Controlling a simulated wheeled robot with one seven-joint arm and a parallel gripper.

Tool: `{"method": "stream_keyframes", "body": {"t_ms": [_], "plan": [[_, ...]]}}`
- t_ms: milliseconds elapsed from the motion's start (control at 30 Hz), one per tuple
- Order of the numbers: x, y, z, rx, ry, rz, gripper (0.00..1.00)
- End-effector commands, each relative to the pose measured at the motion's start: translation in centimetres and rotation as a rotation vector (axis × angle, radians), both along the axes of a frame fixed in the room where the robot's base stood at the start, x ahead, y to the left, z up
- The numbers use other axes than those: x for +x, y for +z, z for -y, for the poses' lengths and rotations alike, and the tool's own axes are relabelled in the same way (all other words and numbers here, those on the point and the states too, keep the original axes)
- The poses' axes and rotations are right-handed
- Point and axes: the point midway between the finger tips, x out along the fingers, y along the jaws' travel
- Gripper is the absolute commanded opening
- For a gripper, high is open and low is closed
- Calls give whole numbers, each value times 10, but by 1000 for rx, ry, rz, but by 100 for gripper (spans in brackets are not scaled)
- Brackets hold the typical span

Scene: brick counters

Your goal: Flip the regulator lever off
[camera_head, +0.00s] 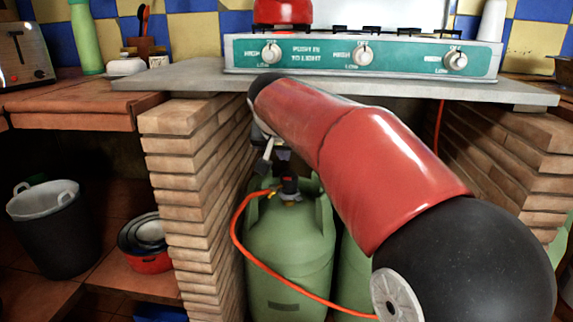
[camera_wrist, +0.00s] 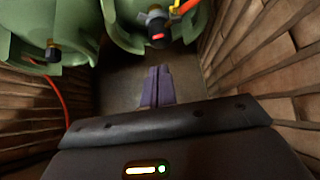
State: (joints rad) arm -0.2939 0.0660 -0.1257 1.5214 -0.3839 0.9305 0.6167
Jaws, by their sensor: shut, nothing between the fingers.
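A green gas cylinder (camera_head: 290,245) stands under the counter between two brick walls. A dark regulator (camera_head: 290,188) with an orange hose sits on its top. The regulator also shows at the top of the wrist view (camera_wrist: 157,22), with a red end facing me; I cannot make out the lever's position. My gripper (camera_wrist: 158,70) is shut and empty, its fingertips close to the regulator in the picture with a visible gap. In the head view, my red arm reaches under the counter and mostly hides the gripper just above the cylinder.
A second green cylinder (camera_head: 354,270) stands to the right, partly behind my arm. Brick walls (camera_head: 190,190) close in both sides. The grey counter slab (camera_head: 180,76) and stove (camera_head: 310,58) are overhead. The orange hose (camera_head: 237,240) loops in front of the cylinder.

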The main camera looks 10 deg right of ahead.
Motion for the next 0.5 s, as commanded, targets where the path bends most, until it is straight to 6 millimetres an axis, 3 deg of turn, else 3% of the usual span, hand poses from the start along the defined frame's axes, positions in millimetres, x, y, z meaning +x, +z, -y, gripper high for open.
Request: {"method": "stream_keyframes", "body": {"t_ms": [500], "plan": [[52,-64,17,-1,-1,-2,0]]}}
